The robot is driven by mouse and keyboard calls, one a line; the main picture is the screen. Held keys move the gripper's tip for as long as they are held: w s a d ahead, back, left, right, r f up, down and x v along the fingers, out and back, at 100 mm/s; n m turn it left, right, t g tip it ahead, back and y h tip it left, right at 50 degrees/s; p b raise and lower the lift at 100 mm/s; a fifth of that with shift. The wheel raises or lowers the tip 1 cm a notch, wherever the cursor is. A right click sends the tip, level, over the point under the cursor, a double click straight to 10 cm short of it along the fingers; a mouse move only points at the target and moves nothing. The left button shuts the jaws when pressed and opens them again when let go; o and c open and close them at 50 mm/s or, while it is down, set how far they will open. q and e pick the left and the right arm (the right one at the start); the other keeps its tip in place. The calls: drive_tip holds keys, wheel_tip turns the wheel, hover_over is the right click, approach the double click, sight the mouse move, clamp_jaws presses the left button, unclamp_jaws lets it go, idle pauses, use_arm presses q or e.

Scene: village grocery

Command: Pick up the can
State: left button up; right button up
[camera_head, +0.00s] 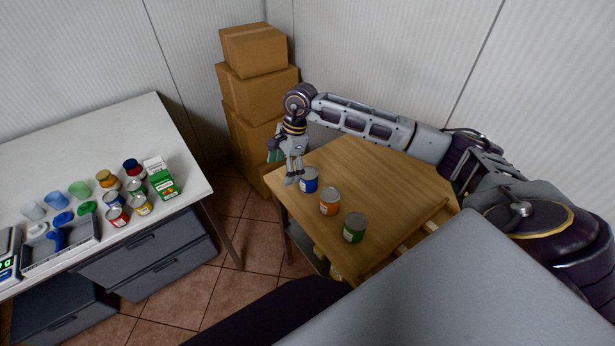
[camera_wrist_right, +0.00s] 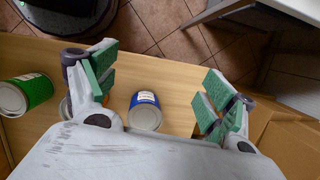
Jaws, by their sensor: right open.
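Three cans stand in a row on the wooden table (camera_head: 372,165): a blue can (camera_head: 309,181), an orange can (camera_head: 330,203) and a green can (camera_head: 354,229). My right gripper (camera_head: 286,170) is open and empty above the table's far left corner, close to the blue can. In the right wrist view, the blue can (camera_wrist_right: 145,108) shows between the spread green-padded fingers (camera_wrist_right: 158,85), nearer the left finger. The green can (camera_wrist_right: 28,94) stands farther left. The orange can is mostly hidden behind the left finger. My left gripper is not in view.
A white counter (camera_head: 110,135) at left holds several cans, cups, a green-and-white carton (camera_head: 161,178) and a grey tray (camera_head: 60,258). Stacked cardboard boxes (camera_head: 262,95) stand behind the table's left corner. The table behind the cans is clear.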

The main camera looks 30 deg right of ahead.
sight(308, 172)
drive_tip(key=d+h, duration=0.1)
drive_tip(key=d, duration=0.2)
drive_tip(key=w+d+r+h, duration=0.1)
drive_tip(key=d, duration=0.2)
drive_tip(key=d+r+h, duration=0.1)
drive_tip(key=d, duration=0.2)
drive_tip(key=shift+w+d+g, duration=0.15)
drive_tip(key=shift+w+g, duration=0.05)
drive_tip(key=shift+g, duration=0.1)
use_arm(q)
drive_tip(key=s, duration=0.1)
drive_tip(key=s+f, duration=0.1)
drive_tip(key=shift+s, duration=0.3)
use_arm(e)
drive_tip(key=shift+f, duration=0.1)
wheel_tip(308, 172, down, 7)
drive_tip(key=shift+s+f+p, duration=0.1)
drive_tip(key=shift+p, duration=0.4)
drive_tip(key=shift+f, duration=0.35)
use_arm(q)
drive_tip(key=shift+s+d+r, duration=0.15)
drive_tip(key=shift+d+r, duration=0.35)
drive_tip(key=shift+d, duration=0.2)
use_arm(e)
drive_tip(key=shift+f, duration=0.3)
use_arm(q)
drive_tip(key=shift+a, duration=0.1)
